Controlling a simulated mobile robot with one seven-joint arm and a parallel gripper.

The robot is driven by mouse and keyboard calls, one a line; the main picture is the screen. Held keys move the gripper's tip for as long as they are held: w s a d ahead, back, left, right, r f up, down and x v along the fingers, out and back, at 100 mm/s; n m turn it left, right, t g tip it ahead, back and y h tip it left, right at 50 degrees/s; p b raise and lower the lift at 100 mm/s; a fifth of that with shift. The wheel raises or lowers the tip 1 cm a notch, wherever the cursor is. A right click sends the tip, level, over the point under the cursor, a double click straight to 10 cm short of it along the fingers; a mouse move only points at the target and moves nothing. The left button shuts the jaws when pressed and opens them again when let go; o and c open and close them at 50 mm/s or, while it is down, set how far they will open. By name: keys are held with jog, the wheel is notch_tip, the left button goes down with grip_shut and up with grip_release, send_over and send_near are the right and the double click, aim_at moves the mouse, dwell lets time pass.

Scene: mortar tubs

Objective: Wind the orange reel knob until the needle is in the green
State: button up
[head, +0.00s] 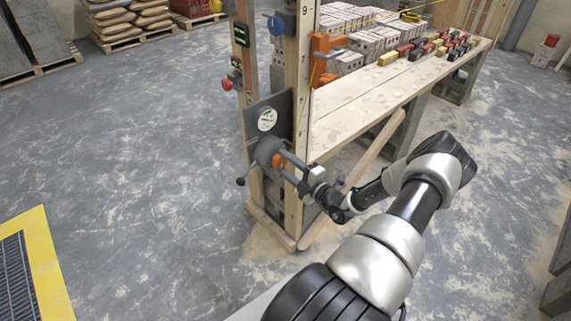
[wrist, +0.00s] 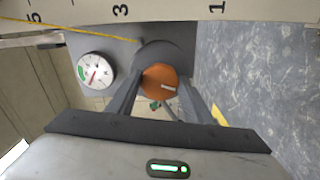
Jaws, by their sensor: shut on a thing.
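The orange reel knob (head: 278,161) sits on a dark grey round reel on the wooden post frame. The round white gauge (head: 267,120) is on a dark plate above the reel. In the wrist view the gauge (wrist: 95,71) has a green band at its left edge and a thin red needle near the middle; I cannot tell surely where its tip points.
A crank handle with a dark ball (head: 241,181) sticks out left of the reel. A numbered wooden post (head: 302,90) stands beside it. A wooden bench (head: 345,107) with bricks runs back right. A yellow-edged grate (head: 45,270) lies at lower left; open floor surrounds it.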

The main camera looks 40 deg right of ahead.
dwell(0.4)
jog(key=o, duration=1)
jog(key=shift+o, duration=0.2)
jog(key=shift+s, duration=0.1)
jog(key=s+d, duration=0.1)
jog(key=s, duration=1.6)
jog(key=shift+s+d+p, duration=0.15)
jog(key=shift+d+p, duration=0.05)
jog(key=shift+p, duration=0.1)
